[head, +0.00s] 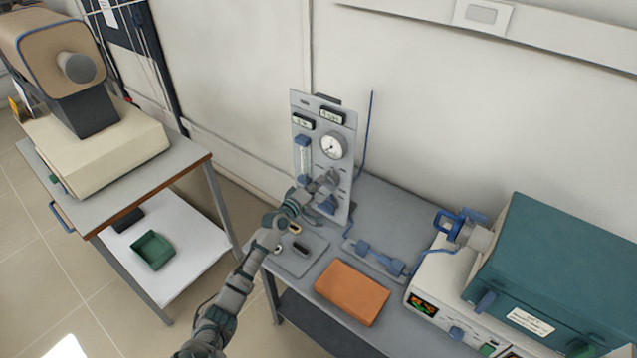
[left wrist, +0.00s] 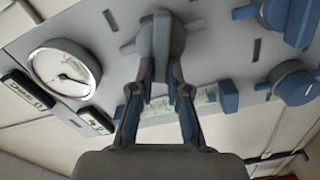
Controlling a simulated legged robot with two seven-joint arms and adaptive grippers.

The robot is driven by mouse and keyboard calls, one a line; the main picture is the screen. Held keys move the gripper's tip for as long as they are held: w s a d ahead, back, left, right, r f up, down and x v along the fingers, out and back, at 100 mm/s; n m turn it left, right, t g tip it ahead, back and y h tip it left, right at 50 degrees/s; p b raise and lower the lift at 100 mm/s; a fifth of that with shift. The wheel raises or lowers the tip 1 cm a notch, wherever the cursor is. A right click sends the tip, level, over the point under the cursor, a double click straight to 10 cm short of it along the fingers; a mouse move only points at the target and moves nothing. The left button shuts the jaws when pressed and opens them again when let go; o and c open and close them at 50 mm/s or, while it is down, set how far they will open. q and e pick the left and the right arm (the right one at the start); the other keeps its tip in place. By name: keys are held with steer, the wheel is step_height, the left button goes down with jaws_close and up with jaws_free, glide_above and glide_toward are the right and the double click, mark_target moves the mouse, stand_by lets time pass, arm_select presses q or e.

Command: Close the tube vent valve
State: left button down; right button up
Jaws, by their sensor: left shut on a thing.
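An upright grey valve panel (head: 343,112) stands on the bench against the wall in the head view. My left gripper (head: 322,186) reaches its front, below the round gauge (head: 333,145). In the left wrist view my left gripper (left wrist: 161,88) is shut on a grey valve handle (left wrist: 163,32), one finger on each side. Two blue knobs, one at the upper right (left wrist: 290,15) and one lower (left wrist: 294,84), sit on the panel apart from the fingers. The labels are too small to read, so I cannot tell which valve is the tube vent. My right gripper is not in view.
The flowmeter tube (head: 305,158) is close left of my gripper. An orange block (head: 352,292), a grey tray (head: 293,262) and a blue-ended tube piece (head: 380,257) lie on the bench. A teal furnace (head: 560,260) stands right. A cart (head: 190,160) stands left.

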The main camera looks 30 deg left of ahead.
arm_select(q)
steer(key=shift+f+n+p, duration=0.2)
steer(key=shift+f+n, duration=0.25)
steer(key=shift+n, duration=0.65)
steer(key=shift+f+n+p, duration=0.15)
steer(key=shift+f+n, duration=0.3)
steer(key=shift+n, duration=0.65)
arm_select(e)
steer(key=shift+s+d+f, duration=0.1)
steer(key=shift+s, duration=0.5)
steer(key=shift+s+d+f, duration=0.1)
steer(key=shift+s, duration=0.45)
arm_select(q)
steer(key=c, duration=1.3)
jaws_free()
steer(key=shift+c, duration=0.2)
steer(key=shift+o, duration=1)
steer(key=s+a, duration=0.1)
steer(key=s, duration=1)
steer(key=shift+s, duration=0.35)
steer(key=shift+a, duration=0.1)
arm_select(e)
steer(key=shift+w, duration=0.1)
